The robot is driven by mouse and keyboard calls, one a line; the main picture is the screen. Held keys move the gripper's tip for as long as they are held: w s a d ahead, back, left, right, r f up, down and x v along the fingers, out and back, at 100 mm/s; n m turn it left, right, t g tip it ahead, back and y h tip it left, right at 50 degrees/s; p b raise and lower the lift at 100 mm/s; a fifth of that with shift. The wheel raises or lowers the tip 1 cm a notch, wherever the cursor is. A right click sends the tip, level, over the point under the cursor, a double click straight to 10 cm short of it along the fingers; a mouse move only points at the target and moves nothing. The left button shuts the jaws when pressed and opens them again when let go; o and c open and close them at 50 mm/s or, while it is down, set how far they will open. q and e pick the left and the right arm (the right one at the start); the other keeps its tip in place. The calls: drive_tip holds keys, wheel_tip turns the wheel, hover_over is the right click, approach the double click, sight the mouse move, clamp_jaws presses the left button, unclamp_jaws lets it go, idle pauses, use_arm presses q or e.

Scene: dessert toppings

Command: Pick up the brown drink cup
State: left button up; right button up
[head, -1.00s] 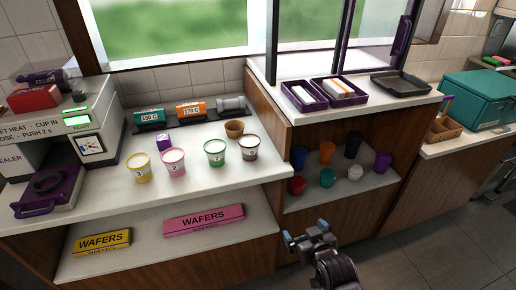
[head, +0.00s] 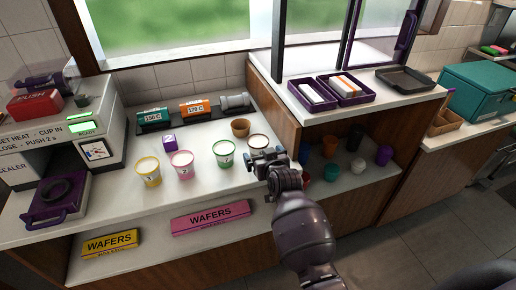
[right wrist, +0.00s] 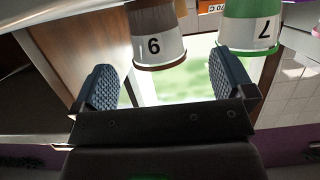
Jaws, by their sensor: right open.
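The brown drink cup, white with brown bands, stands on the counter at the right end of the cup row (head: 257,141). My right gripper covers its lower part in the head view. In the right wrist view the brown drink cup (right wrist: 158,45) appears upside down, marked with a 9 or 6, beyond the fingers and roughly between them. My right gripper (head: 265,157) is open and empty, in front of the cup; its fingers also show in the right wrist view (right wrist: 166,80). They look apart from the cup. My left gripper is not in view.
A green-banded cup (head: 223,154) stands close left of the brown one, then a pink cup (head: 181,164) and a yellow cup (head: 148,172). A small tan pot (head: 240,128) stands behind. A wooden side panel (head: 275,105) rises to the right. Wafer boxes (head: 210,218) lie below.

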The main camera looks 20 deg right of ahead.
sight(261, 151)
drive_tip(key=shift+d+x, duration=0.15)
drive_tip(key=shift+x, duration=1.2)
drive_tip(key=shift+d+x, duration=0.1)
drive_tip(key=shift+x, duration=1.25)
drive_tip(key=shift+f, duration=0.1)
drive_tip(key=c, duration=1)
